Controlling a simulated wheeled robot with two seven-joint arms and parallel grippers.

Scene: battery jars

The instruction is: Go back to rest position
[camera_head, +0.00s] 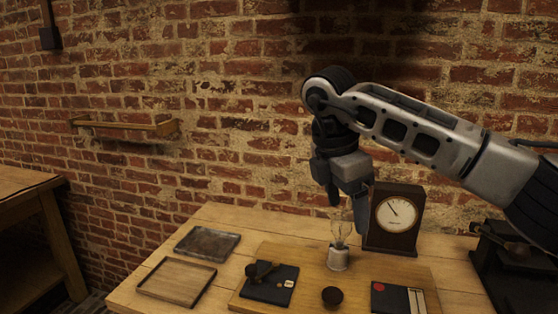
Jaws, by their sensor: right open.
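My right arm comes in from the right, and its gripper (346,204) points down above the table (226,222). The gripper is open, its fingers apart. Below it a clear bulb (341,232) stands upright in a white socket (338,259) on the wooden board (308,271). The fingertips are close to the top of the bulb; I cannot tell whether they touch it. Nothing shows held in the gripper. My left gripper is not in view.
A dark gauge (393,219) stands just right of the gripper. A dark box with a lever (268,282), a round knob (332,297) and a dark panel with a red dot (398,299) sit on the board. Two trays (207,243) (176,279) lie left. Dark equipment (515,265) stands right.

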